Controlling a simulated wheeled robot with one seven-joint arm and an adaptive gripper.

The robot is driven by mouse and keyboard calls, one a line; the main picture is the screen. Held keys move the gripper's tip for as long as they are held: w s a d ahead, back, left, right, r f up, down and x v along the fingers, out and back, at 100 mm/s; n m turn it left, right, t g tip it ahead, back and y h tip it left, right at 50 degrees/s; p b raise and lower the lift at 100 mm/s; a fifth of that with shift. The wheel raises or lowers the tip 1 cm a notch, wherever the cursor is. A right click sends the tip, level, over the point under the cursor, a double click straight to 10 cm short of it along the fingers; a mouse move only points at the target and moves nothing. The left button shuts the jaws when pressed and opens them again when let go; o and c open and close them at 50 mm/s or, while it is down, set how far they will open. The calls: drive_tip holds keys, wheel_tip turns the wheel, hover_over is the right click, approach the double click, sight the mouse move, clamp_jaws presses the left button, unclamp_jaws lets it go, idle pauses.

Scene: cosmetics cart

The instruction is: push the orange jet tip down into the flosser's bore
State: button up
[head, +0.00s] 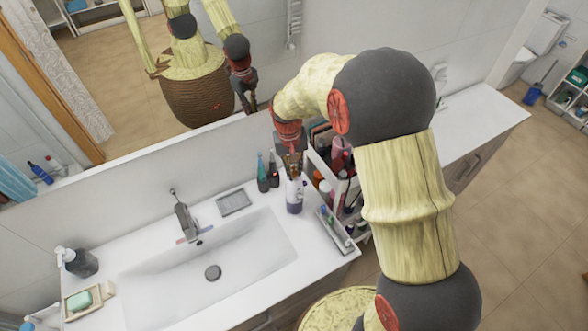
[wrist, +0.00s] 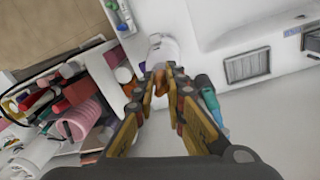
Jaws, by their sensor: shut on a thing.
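The flosser (head: 294,196), white with a dark purple lower part, stands upright on the counter right of the sink. In the wrist view its white body (wrist: 163,46) shows just beyond my fingertips. My gripper (head: 291,168) points down right above the flosser. In the wrist view my gripper (wrist: 160,77) is shut on the orange jet tip (wrist: 154,69), which shows between the fingers. The tip's lower end and the bore are hidden, so I cannot tell whether the tip is in the bore.
A teal bottle (wrist: 208,98) and a dark bottle (head: 262,175) stand close to the left of the flosser in the head view. A cart (head: 318,166) crowded with cosmetics stands to the right. A small tray (head: 334,231) lies in front. The sink (head: 215,262) is empty.

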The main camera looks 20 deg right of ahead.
drive_tip(key=shift+f, duration=0.45)
drive_tip(key=o, duration=0.7)
drive_tip(key=shift+o, duration=0.5)
wheel_tip(320, 180, up, 12)
drive_tip(key=a, duration=0.1)
idle(0.5)
